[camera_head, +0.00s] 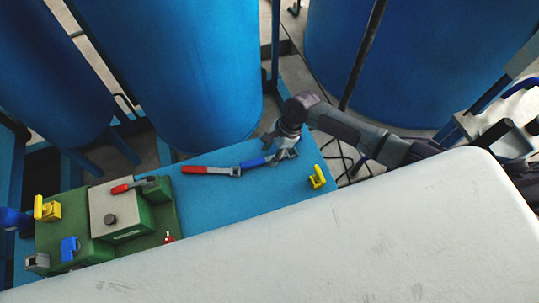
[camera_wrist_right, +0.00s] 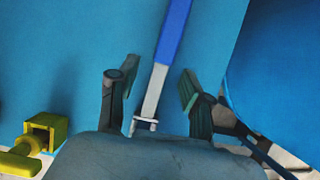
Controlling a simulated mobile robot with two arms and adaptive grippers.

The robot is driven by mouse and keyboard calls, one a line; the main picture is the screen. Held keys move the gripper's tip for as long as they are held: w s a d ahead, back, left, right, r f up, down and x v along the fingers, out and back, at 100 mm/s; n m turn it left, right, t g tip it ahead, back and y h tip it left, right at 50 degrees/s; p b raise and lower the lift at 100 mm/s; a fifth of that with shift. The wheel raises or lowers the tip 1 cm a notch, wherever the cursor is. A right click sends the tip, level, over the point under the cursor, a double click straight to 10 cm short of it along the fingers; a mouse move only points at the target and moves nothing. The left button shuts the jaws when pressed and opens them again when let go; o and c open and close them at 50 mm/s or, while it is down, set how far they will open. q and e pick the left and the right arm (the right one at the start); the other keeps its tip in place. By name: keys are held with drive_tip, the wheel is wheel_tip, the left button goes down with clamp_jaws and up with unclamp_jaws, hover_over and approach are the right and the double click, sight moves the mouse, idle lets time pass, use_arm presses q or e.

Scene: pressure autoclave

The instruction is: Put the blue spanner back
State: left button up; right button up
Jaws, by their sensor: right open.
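The blue spanner (camera_head: 252,162) lies on the blue tabletop (camera_head: 225,205), with its blue handle pointing left in the head view. In the right wrist view, its handle (camera_wrist_right: 173,32) runs up from the middle, and its grey metal shank and forked end point toward the gripper. My right gripper (camera_head: 284,150) is over the spanner's metal end, near the table's far right side. In the wrist view, its fingers (camera_wrist_right: 158,88) are open on either side of the grey shank, with gaps on both sides. My left gripper is not in view.
A red-handled tool (camera_head: 208,170) lies just left of the blue spanner. A yellow fitting (camera_head: 317,178) stands near the table's right edge. A green and grey block (camera_head: 118,212) with small coloured fittings stands at left. Large blue tanks (camera_head: 195,70) rise behind the table.

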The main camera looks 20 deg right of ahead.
drive_tip(key=v, duration=1)
drive_tip(key=shift+d+r, duration=0.2)
drive_tip(key=shift+r, duration=0.15)
